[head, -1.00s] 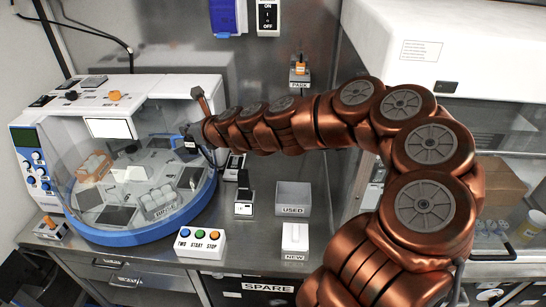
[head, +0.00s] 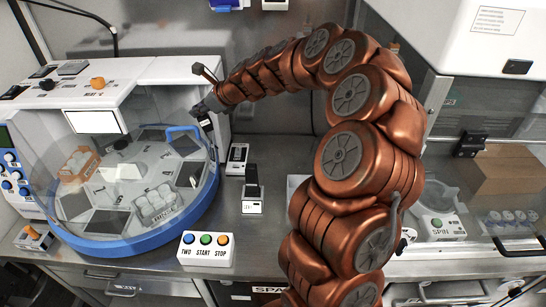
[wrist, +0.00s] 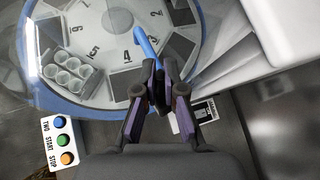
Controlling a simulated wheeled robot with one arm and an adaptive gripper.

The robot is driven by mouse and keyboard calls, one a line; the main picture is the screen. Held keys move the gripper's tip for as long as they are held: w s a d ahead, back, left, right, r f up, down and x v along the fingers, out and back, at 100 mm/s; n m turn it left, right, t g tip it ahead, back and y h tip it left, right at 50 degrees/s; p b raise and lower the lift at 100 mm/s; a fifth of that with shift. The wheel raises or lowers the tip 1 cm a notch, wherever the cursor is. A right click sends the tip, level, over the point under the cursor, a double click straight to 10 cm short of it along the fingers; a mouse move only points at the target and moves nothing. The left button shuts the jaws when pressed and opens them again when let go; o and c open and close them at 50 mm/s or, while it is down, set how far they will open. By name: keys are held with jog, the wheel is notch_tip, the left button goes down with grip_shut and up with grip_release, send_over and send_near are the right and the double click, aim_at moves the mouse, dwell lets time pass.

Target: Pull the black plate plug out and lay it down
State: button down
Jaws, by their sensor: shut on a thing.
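My gripper (head: 206,117) is over the right rim of the clear-lidded machine, its fingers angled down. It is shut on a small black piece with a pale label, which looks like the black plate plug (head: 206,124). In the wrist view, my gripper (wrist: 160,86) has its two fingers close together around a dark piece, largely hidden between them. A socket block with a dark, labelled face (head: 237,158) lies on the bench just below right of the gripper; it also shows in the wrist view (wrist: 204,112). A black upright block (head: 250,177) stands on a grey base in front of it.
The round machine with a blue rim (head: 118,247) fills the left. A blue bar (wrist: 145,45) runs close to the fingers. The TWO/START/STOP button box (head: 206,260) sits at the bench front. My arm hides the bench's middle; a SPIN unit (head: 441,226) stands right.

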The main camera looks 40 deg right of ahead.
jog(key=s+d+f+n+g+b, duration=0.2)
jog(key=s+d+f+n+b, duration=0.15)
jog(key=d+f+n, duration=0.3)
jog(key=s+d+f+n+g+h+b, duration=0.1)
jog(key=s+d+f+n+b, duration=0.1)
jog(key=d+f+n+b, duration=0.4)
jog(key=s+d+f+n+g+b, duration=0.25)
jog(key=d+f+n, duration=0.25)
jog(key=d+f, duration=0.3)
jog(key=shift+s+a+f+b, duration=0.15)
jog(key=shift+f+b, duration=0.25)
jog(key=shift+f, duration=1.5)
jog(key=shift+s+a+f+b, duration=0.15)
jog(key=shift+f+b, duration=0.25)
jog(key=shift+f, duration=1.5)
jog(key=shift+d, duration=0.1)
jog(key=c, duration=1.2)
grip_release()
jog(key=shift+r, duration=0.1)
jog(key=v, duration=0.7)
jog(key=shift+s, duration=0.15)
jog(key=shift+d, duration=0.1)
jog(key=shift+r, duration=0.1)
